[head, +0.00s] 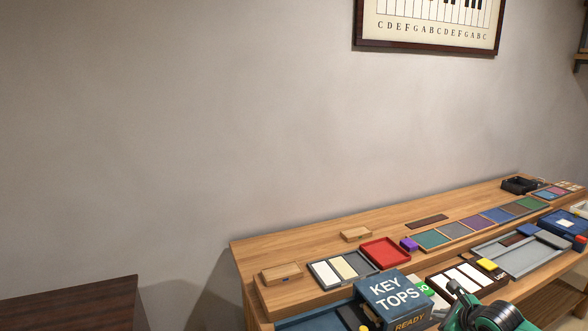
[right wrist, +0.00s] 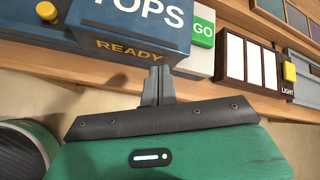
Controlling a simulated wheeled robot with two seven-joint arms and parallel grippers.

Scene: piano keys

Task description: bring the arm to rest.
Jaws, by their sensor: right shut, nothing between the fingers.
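My right gripper (head: 457,291) is low at the right in the head view, in front of the wooden bench. In the right wrist view its fingers (right wrist: 158,86) are together and empty. They point at the gap between the blue KEY TOPS box and the base of the green GO button. I cannot tell whether they touch either. The KEY TOPS box (head: 388,299) stands at the bench's front and also shows in the right wrist view (right wrist: 128,28). My left gripper is not in view.
The wooden bench (head: 330,235) holds a red tray (head: 385,252), a row of coloured squares (head: 455,230) and a dark panel with white keys and a yellow button (head: 487,264). A dark wooden surface (head: 70,303) is at lower left. A framed keyboard chart (head: 428,47) hangs on the wall.

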